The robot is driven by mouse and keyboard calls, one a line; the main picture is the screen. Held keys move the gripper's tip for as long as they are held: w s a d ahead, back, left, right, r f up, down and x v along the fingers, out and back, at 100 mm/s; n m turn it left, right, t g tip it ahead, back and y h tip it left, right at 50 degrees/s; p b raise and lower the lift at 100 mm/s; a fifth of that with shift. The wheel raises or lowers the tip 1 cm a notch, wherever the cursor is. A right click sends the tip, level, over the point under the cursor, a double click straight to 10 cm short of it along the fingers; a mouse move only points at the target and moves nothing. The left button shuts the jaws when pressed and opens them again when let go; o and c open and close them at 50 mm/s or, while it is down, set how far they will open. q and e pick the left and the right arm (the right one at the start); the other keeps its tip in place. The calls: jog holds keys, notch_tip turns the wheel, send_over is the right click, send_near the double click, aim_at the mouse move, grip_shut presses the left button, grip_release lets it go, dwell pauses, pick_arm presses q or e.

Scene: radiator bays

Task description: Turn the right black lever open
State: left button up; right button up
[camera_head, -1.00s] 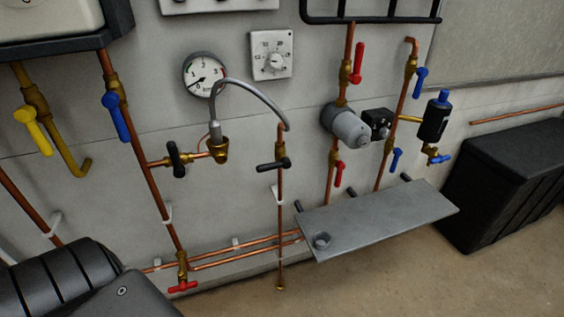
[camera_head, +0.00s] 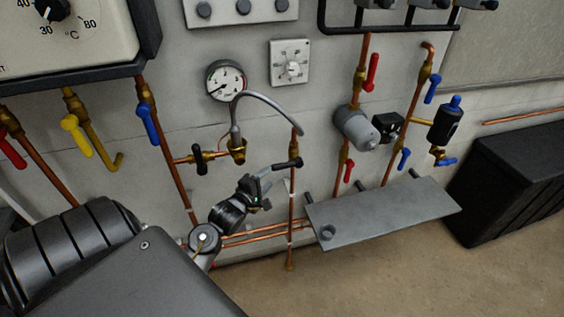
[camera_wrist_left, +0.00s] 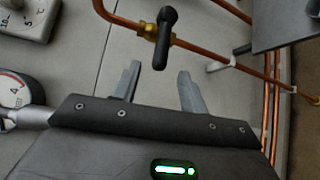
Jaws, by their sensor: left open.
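The right black lever (camera_head: 288,164) sits on a thin vertical copper pipe, below the end of the grey hose, with its handle lying crosswise to the pipe. In the left wrist view the lever (camera_wrist_left: 166,38) is just beyond the fingertips, on a brass valve (camera_wrist_left: 147,31). My left gripper (camera_head: 270,179) is just below and left of the lever in the head view. Its two fingers (camera_wrist_left: 157,72) stand apart and empty, and the lever's end points toward the gap. Contact is not visible. The left black lever (camera_head: 199,158) is on the other side of the hose. My right gripper is not in view.
A pressure gauge (camera_head: 225,80) and the curved grey hose (camera_head: 270,104) are above the gripper. A grey shelf (camera_head: 390,212) juts out to the right of the lever's pipe. A grey pump (camera_head: 356,128) and red- and blue-handled valves stand further right.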

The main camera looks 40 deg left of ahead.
aim_at(282, 164)
pick_arm(q)
jog(key=p+x, duration=0.1)
jog(key=x, duration=1)
jog(key=shift+f+p, duration=0.1)
jog(key=shift+p, duration=0.25)
jog(key=shift+c, duration=0.2)
grip_shut()
